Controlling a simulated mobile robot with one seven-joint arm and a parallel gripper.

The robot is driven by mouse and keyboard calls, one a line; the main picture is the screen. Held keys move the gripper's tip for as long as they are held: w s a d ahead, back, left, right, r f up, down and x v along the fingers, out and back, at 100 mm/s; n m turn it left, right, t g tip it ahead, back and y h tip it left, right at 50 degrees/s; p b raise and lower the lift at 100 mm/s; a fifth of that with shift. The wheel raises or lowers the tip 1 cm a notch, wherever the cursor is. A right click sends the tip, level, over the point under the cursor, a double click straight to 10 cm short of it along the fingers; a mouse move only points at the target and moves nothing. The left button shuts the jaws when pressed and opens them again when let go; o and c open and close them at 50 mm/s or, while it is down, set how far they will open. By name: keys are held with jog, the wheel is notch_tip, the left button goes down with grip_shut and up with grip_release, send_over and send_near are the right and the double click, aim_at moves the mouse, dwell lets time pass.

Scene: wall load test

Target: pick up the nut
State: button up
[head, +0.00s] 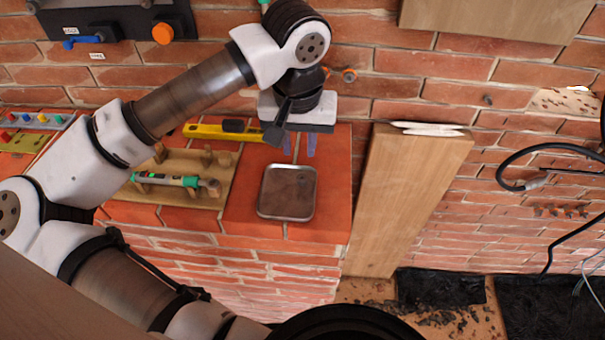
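I cannot make out the nut for certain in the head view. A small orange-brown fitting (349,76) sits on the brick wall just right of my wrist; it is too small to identify. My gripper (299,147) points down over the back of the red brick ledge. Its two purplish fingers stand apart, and nothing shows between them. A shallow metal tray (287,212) lies on the ledge in front of the gripper. A small mark shows on the tray's dark floor, too faint to identify. The gripper body hides part of the ledge's back and the wall.
A yellow level (205,132) lies left of the gripper. A wooden rack (217,170) holds a green-ended tool (178,181). A wooden board (405,205) leans on the wall at right. Black cables (505,170) hang far right. Rubble (440,318) lies on the floor.

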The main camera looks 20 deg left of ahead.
aim_at(302, 183)
jog(key=f+p, duration=0.1)
jog(key=f, duration=0.2)
jog(key=f+p, duration=0.1)
jog(key=f, duration=0.2)
jog(key=w+f+p, duration=0.1)
jog(key=f, duration=0.2)
jog(key=shift+f, duration=0.1)
grip_shut()
notch_tip(302, 183, up, 20)
jog(key=b, duration=0.4)
